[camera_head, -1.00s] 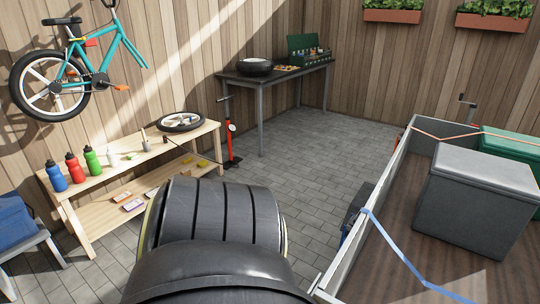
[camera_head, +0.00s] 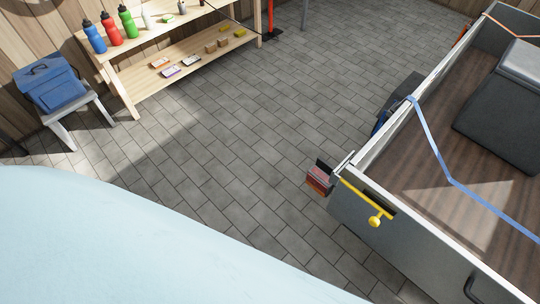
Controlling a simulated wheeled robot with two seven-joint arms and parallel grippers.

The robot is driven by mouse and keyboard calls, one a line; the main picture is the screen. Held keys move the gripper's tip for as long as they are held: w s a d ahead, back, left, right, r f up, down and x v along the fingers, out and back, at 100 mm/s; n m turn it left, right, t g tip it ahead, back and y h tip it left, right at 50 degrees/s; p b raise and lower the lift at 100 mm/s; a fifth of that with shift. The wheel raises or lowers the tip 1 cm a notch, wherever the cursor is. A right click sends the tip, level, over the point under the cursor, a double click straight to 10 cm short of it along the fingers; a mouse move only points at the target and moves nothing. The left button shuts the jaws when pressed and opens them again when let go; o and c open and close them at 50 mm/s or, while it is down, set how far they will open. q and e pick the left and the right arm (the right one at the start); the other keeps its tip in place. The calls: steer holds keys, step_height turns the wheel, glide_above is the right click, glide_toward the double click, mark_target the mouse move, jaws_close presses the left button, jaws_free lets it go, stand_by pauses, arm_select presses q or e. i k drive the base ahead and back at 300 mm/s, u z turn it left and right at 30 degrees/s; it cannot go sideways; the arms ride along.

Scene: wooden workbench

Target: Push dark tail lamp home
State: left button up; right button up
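A small red tail lamp (camera_head: 319,180) with a dark upper part is at the near left corner of the trailer (camera_head: 362,166), just outside its side wall. It is small in the picture, and I cannot tell whether it is lit or how far it is seated. A yellow handle (camera_head: 375,220) is on the trailer's end wall to the right of the lamp. Neither of my grippers shows in this view.
A wooden shelf bench (camera_head: 180,68) and a stool with a blue bag (camera_head: 50,82) stand at upper left. Paved floor (camera_head: 230,130) between is clear. A pale blue surface hides the lower left.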

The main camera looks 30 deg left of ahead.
mark_target(316, 178)
steer(key=u, duration=0.25)
steer(key=k, duration=0.5)
steer(key=u, duration=0.4)
steer(key=i, duration=1.05)
steer(key=z, duration=0.65)
